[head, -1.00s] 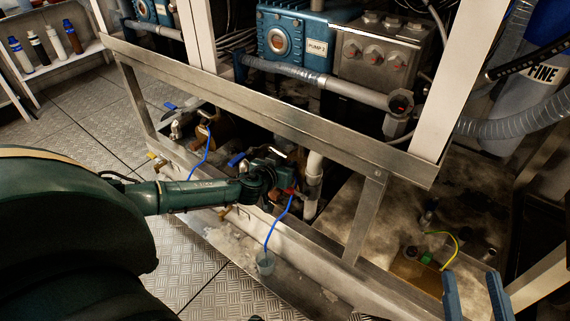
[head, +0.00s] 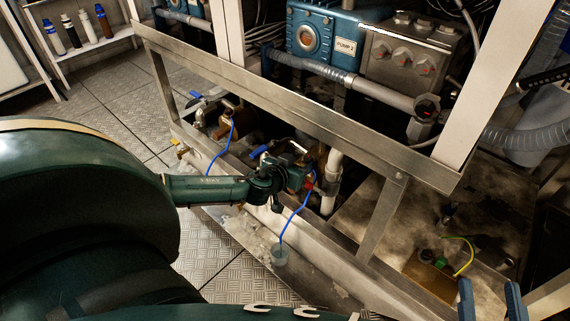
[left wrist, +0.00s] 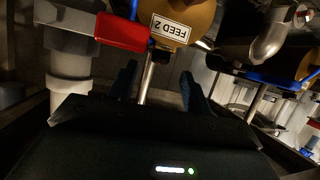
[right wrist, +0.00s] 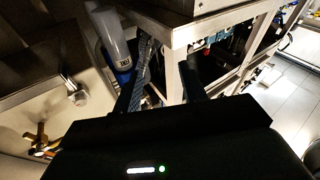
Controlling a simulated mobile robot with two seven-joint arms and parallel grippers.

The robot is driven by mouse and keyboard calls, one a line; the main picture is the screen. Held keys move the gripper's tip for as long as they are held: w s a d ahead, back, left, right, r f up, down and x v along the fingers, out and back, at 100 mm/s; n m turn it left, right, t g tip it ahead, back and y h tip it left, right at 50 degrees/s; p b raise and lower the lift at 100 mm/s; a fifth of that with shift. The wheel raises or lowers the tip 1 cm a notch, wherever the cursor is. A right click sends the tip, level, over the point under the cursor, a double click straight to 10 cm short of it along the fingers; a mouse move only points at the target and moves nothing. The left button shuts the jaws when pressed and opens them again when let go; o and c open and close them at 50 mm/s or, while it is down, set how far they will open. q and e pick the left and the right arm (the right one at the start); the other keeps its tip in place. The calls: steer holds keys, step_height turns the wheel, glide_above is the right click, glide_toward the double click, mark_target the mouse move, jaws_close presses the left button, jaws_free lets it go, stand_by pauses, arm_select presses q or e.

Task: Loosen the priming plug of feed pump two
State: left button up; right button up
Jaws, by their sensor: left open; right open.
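My left gripper (head: 280,183) is down under the steel frame, beside the low pumps; its fingers are hard to make out in the head view. In the left wrist view its two fingers (left wrist: 157,85) are open, with a thin metal rod (left wrist: 147,78) showing between them. Just beyond is the brass-coloured body of feed pump two (left wrist: 178,15), labelled "FEED 2". I cannot tell whether the rod belongs to the priming plug, or whether the fingers touch it. My right gripper (head: 490,300) is open and empty at the lower right.
A red valve handle (left wrist: 122,32) and a white pipe (left wrist: 70,75) stand close left of my left fingers. The steel frame rail (head: 290,110) crosses above my left gripper. A small cup (head: 280,254) with a blue tube stands below. Another low pump (head: 228,118) is farther left.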

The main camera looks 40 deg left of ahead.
arm_select(q)
steer(key=p+v, duration=0.2)
steer(key=v, duration=0.6)
steer(key=shift+s+r, duration=0.25)
steer(key=shift+s, duration=0.1)
